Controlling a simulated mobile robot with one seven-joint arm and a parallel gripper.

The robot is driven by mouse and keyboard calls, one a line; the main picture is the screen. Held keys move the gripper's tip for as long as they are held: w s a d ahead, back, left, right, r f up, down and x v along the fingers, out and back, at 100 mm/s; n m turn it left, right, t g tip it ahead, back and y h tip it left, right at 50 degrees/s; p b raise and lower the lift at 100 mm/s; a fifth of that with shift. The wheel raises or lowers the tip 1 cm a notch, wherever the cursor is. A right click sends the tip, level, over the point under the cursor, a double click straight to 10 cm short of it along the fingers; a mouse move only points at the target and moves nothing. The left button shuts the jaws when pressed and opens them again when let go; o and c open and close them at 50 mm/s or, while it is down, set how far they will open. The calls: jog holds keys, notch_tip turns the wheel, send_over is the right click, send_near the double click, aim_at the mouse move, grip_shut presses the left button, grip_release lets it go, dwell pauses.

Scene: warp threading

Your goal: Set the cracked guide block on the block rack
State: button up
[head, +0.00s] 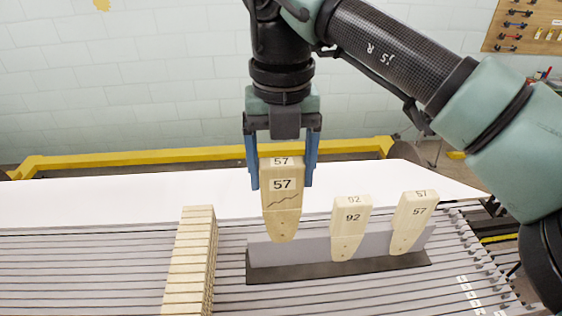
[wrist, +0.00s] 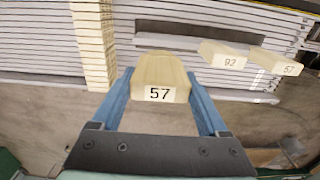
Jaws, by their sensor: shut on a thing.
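My gripper (head: 282,186) is shut on the cracked guide block (head: 281,215), a pale wooden block marked 57 with a dark jagged crack line below the number. The block is upright, tapered end down. In the wrist view its 57 end (wrist: 160,94) sits between the blue fingers. The block rack (head: 313,247) is a grey bar on a dark base. The block's lower end overlaps the bar's left part in the head view; I cannot tell whether it touches. Two uncracked blocks stand on the rack, one marked 92 (head: 351,228) and one marked 57 (head: 412,225).
A row of stacked wooden blocks (head: 190,260) stands left of the rack. Grey slats (head: 80,270) run under everything. A white sheet (head: 110,198) and a yellow rail (head: 130,157) lie behind. The bar is bare between the held block and block 92.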

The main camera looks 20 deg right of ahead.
aim_at(280, 212)
jog(key=shift+w+f+b, duration=0.2)
jog(key=shift+f+b, duration=0.3)
jog(key=shift+f, duration=0.6)
jog(key=shift+w+f+b, duration=0.15)
jog(key=shift+f+b, duration=0.3)
jog(key=shift+f, duration=0.65)
jog(key=shift+w+f+b, duration=0.1)
jog(key=shift+f+b, duration=1.3)
jog(key=shift+f, duration=0.6)
jog(key=shift+f+b, duration=0.55)
jog(key=shift+f, duration=0.1)
jog(key=o, duration=1)
